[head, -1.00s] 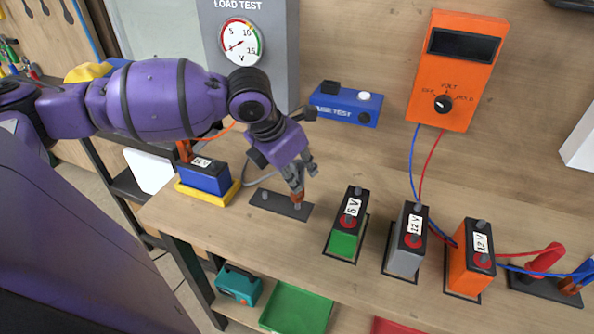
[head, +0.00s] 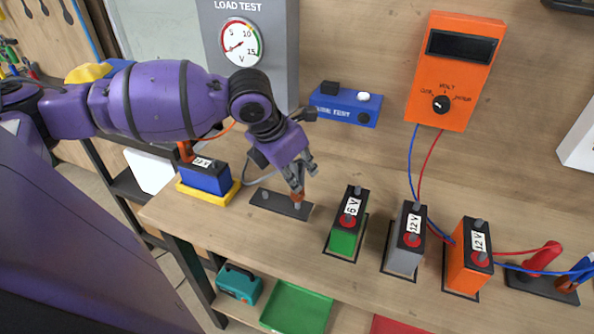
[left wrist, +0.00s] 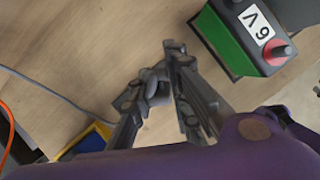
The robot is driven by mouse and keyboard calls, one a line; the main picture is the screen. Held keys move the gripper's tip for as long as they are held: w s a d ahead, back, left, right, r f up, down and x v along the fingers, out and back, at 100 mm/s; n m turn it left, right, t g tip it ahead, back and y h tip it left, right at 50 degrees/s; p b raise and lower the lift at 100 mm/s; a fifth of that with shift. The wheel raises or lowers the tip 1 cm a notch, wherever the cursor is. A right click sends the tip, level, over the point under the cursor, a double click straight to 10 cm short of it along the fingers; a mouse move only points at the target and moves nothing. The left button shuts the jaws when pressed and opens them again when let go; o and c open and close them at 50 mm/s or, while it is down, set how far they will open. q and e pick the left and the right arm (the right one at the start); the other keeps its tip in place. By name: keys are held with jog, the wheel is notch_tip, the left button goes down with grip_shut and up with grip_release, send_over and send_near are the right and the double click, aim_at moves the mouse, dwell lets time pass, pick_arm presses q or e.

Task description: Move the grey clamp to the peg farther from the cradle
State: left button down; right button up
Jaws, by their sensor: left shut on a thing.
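My left gripper (head: 299,182) is shut on the grey clamp (left wrist: 156,88), over the black plate (head: 281,205) with two short pegs. The clamp's copper-coloured jaw (head: 298,196) points down at the right peg (head: 297,205), the one farther from the cradle. It looks at or just above that peg; whether it grips it I cannot tell. The left peg (head: 265,195) is bare. The yellow cradle (head: 210,198) holds a blue battery (head: 205,178) left of the plate. The fingers hide part of the clamp. My right gripper is not in view.
A green 6 V battery (head: 343,240), a grey 12 V battery (head: 404,260) and an orange 12 V battery (head: 466,274) stand to the right. A grey cable (left wrist: 62,97) runs towards the clamp. Red and blue leads hang from the orange meter (head: 460,70). The bench front is clear.

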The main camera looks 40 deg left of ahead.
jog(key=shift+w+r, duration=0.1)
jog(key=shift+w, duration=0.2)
pick_arm(q)
jog(key=shift+f, duration=0.35)
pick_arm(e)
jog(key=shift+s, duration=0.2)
pick_arm(q)
jog(key=shift+f, duration=0.55)
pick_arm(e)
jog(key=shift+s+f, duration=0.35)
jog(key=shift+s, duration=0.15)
pick_arm(q)
jog(key=shift+f+b, duration=0.3)
jog(key=shift+f, duration=0.5)
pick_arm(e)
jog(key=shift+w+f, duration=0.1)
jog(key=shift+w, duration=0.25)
pick_arm(q)
jog(key=c, duration=1.6)
grip_release()
jog(key=shift+v, duration=6)
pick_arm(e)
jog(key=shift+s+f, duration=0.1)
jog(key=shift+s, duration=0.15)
